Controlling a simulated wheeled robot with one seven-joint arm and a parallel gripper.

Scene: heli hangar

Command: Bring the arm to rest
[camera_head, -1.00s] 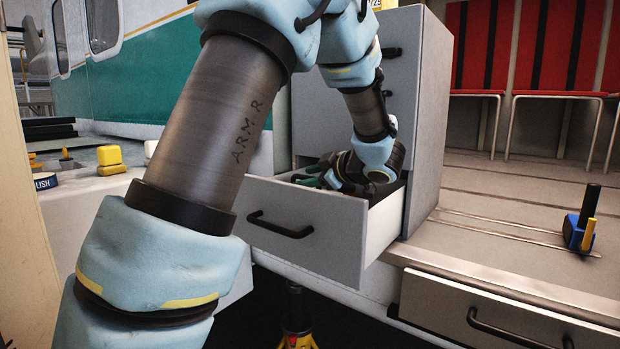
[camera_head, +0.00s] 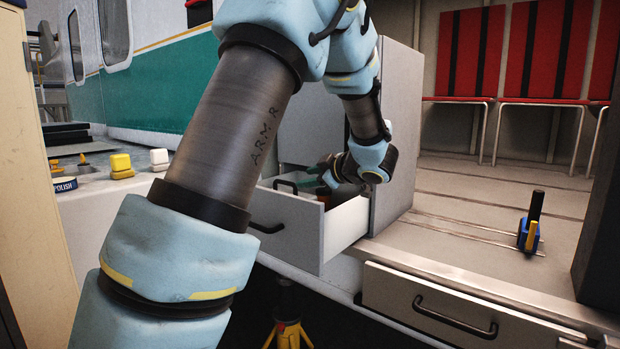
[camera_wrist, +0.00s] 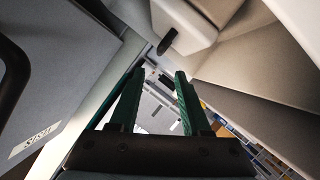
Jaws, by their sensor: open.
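My arm reaches across the middle of the head view, bent down at the wrist over an open grey drawer (camera_head: 345,229). My gripper (camera_head: 318,168) is above the back part of this drawer, mostly hidden by my own wrist. In the wrist view, the two green fingers of my gripper (camera_wrist: 156,85) are spread apart with nothing between them. An orange-brown round object (camera_head: 323,194) shows inside the drawer, partly hidden by its wall.
The grey cabinet (camera_head: 400,130) stands close behind my wrist. A closed lower drawer (camera_head: 400,300) is at front right. A blue and yellow object (camera_head: 529,235) stands on the right floor. Yellow (camera_head: 121,165) and white (camera_head: 159,159) blocks and a tin (camera_head: 64,184) lie left. A dark post (camera_head: 600,235) edges the right.

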